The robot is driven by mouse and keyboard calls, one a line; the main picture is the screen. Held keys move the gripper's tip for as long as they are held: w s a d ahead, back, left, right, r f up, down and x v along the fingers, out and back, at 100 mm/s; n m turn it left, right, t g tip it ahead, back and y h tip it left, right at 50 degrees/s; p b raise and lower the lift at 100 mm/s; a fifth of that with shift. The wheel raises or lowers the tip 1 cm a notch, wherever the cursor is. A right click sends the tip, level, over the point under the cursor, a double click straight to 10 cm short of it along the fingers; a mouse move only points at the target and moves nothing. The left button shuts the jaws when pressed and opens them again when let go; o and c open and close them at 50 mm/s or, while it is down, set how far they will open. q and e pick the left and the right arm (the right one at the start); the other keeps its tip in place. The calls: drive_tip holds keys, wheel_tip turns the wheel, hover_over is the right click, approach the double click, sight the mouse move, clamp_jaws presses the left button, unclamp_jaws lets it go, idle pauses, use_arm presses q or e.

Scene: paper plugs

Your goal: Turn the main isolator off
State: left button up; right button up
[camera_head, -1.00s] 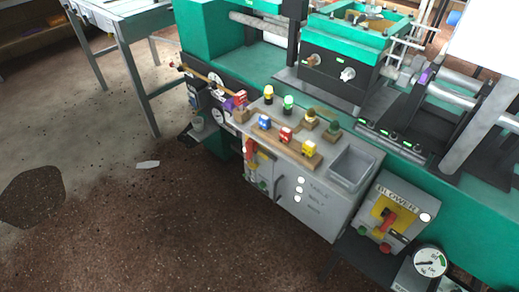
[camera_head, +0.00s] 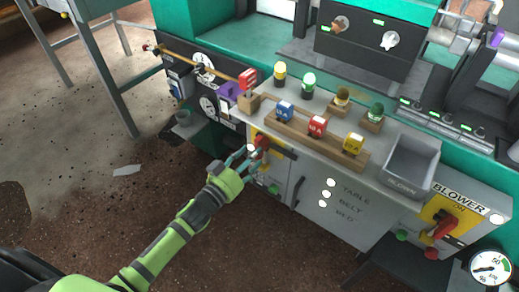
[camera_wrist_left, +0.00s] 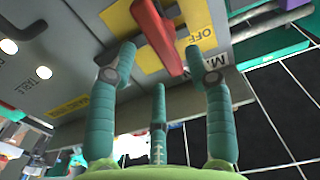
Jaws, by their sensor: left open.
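The main isolator is a red handle (camera_head: 262,142) on a yellow plate at the left end of the grey cabinet front. In the left wrist view the red handle (camera_wrist_left: 156,36) lies across yellow plates (camera_wrist_left: 197,30), one lettered OFF, with part of a label starting with M beside it. My left gripper (camera_head: 242,157) is open in front of the isolator. In the left wrist view its teal fingers (camera_wrist_left: 159,70) are spread, with the handle's end between the two upper fingertips. I cannot tell whether they touch it. My right gripper is out of view.
Blue, red and yellow blocks stand on a wooden strip (camera_head: 300,137) on the cabinet top, beside a grey tray (camera_head: 410,165). A blower box (camera_head: 462,215) with another red handle is at the right. Below the cabinet, the brown floor (camera_head: 250,250) is open.

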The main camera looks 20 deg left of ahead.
use_arm(q)
drive_tip(key=x, duration=0.3)
drive_tip(key=shift+w+d, duration=0.1)
drive_tip(key=shift+w, duration=0.2)
drive_tip(key=shift+c, duration=0.4)
clamp_jaws()
